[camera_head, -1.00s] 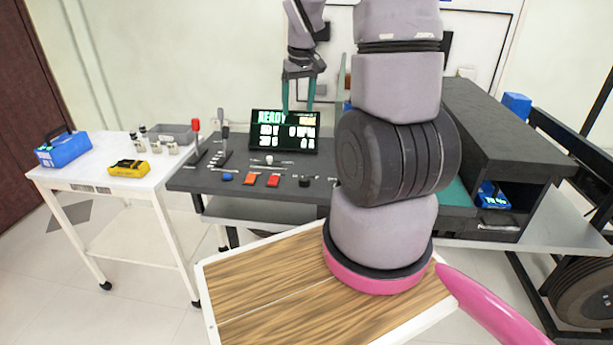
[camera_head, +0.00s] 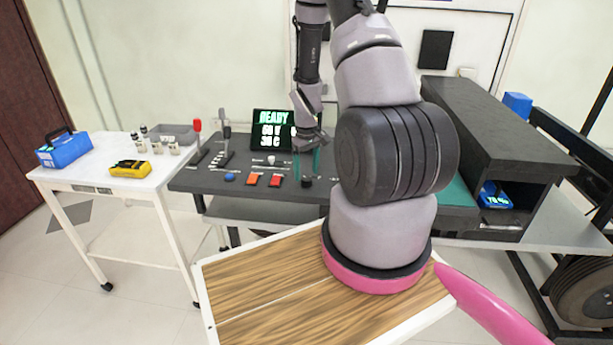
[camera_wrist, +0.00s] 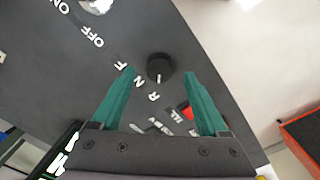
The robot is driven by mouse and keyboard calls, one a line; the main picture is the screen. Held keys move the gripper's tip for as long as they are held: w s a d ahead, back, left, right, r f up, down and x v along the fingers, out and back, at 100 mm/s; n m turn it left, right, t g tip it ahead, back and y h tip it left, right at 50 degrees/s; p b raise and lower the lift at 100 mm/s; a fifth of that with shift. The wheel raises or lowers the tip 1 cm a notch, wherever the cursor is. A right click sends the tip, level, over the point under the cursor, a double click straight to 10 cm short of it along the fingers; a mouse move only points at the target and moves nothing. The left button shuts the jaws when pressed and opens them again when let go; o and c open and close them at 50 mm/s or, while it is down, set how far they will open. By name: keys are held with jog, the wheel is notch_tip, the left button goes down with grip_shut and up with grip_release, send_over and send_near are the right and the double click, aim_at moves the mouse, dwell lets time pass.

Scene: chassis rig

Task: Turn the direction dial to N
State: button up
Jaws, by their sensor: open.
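The direction dial is a round black knob (camera_wrist: 160,66) on the dark panel; the letters F, N and R curve beside it. A small pale mark shows on its lower edge, but I cannot tell exactly which letter it points to. My gripper (camera_wrist: 159,74) is open, with one green finger on each side of the dial and a gap visible to both. In the head view my gripper (camera_head: 306,168) hangs down over the dial (camera_head: 306,183) at the panel's front edge.
A red switch (camera_head: 275,181) and an orange switch (camera_head: 252,179) sit left of the dial, with a blue button (camera_head: 230,177) and upright levers (camera_head: 197,127) beyond. A READY screen (camera_head: 268,130) stands behind. A dark shelf unit (camera_head: 500,130) stands to the right.

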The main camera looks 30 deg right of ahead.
jog(key=shift+f, duration=1.2)
grip_shut()
